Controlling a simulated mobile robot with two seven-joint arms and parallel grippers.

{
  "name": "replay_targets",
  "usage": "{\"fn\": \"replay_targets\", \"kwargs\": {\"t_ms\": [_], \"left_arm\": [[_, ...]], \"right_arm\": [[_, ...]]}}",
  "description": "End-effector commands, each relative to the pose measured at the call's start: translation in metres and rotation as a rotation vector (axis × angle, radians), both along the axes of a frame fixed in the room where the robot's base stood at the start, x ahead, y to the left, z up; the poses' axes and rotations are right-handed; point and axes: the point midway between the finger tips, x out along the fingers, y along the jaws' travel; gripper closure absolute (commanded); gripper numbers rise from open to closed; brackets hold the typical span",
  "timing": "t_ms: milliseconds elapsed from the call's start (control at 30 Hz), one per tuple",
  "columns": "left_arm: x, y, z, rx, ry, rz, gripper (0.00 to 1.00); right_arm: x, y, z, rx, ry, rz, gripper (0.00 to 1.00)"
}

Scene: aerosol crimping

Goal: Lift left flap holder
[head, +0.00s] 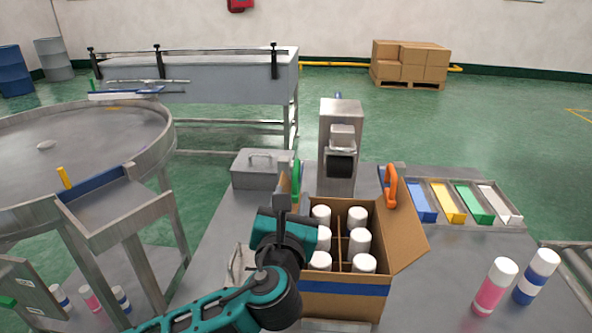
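The left flap holder, a green clip (296,176), sits upright at the left side of the open cardboard box (345,284). My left gripper (284,188) is right beside the green clip, on its left, with its grey end pointing up. My teal and black wrist hides the left flap and the box's left side. I cannot tell whether the fingers touch or grip the clip. An orange clip (390,188) sits on the box's right flap (409,235), which is folded outward. My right gripper is not in view.
Several white-capped cans (359,240) stand in the divided box. A metal crimping device (340,140) stands behind it, and a grey lidded case (262,170) at back left. Pink (494,287) and blue (536,277) cans stand right, before a tray of coloured blocks (518,219).

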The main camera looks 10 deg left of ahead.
Motion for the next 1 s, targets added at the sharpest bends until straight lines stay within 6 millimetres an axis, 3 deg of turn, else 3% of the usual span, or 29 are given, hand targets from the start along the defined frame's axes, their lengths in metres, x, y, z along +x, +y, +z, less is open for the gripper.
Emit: {"fn": "replay_targets", "kwargs": {"t_ms": [200, 500, 1000], "left_arm": [[0.046, 0.000, 0.001, 0.000, -0.003, 0.002, 0.61], [0.089, 0.000, 0.000, -0.002, -0.001, 0.000, 0.61], [0.100, 0.000, 0.000, -0.002, 0.001, -0.001, 0.63]], "right_arm": [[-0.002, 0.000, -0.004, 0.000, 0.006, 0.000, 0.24], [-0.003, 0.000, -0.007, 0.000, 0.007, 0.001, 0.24], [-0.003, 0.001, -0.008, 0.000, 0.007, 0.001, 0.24]]}}
